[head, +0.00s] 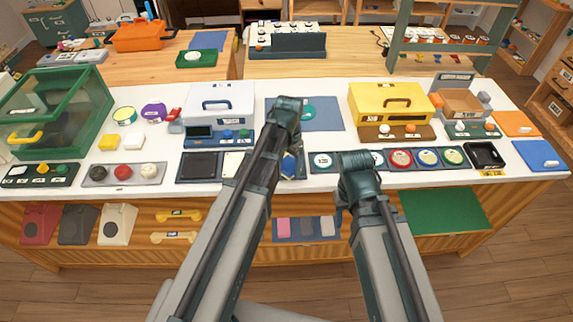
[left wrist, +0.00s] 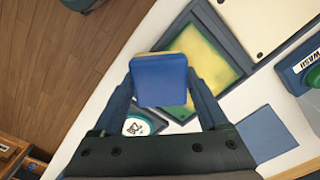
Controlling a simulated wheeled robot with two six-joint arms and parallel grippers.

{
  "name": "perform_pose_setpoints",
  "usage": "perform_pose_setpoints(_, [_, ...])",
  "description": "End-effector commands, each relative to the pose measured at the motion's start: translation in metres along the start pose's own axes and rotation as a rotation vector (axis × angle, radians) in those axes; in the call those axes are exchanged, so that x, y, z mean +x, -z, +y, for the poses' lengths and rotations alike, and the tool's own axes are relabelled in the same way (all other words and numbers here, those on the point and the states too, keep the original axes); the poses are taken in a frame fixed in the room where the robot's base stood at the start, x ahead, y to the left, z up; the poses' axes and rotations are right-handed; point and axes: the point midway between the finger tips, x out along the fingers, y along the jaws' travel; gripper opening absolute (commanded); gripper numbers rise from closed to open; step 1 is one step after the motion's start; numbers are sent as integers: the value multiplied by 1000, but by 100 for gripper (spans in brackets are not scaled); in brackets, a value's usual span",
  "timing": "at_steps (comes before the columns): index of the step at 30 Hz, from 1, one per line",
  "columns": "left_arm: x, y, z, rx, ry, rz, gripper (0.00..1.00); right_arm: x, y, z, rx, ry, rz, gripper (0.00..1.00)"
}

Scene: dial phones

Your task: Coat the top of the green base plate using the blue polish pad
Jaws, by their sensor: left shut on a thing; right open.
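My left gripper (left wrist: 160,90) is shut on the blue polish pad (left wrist: 160,78), seen in the left wrist view. The pad is over a corner of the green base plate (left wrist: 237,75), which lies in a dark blue frame. The plate's top looks yellow in the middle and green along its edges. Whether the pad touches the plate cannot be told. In the head view a bit of the blue pad (head: 289,166) shows beside my left arm, and the plate is mostly hidden. My right gripper (head: 357,162) is open and empty at the row of round dials.
A white plate (head: 233,164) and a dark plate (head: 198,166) lie in frames left of the green one. Round dials (head: 401,158) sit in a strip to the right. A white toolbox (head: 219,105) and a yellow toolbox (head: 390,104) stand behind. A blue mat (head: 328,120) lies between them.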

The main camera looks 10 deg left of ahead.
Motion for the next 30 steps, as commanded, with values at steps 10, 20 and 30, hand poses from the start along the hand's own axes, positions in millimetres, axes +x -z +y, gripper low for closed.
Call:
perform_pose_setpoints(10, [2, 20, -18, 0, 0, 0, 24, 2, 0, 0, 0, 0, 0, 50])
perform_pose_setpoints(20, [2, 27, -27, 0, 1, 0, 24, 2, 0, 0, 0, 0, 0, 50])
perform_pose_setpoints(30, [1, 42, -41, -1, 1, 0, 24, 1, 0, 0, 0, 0, 0, 50])
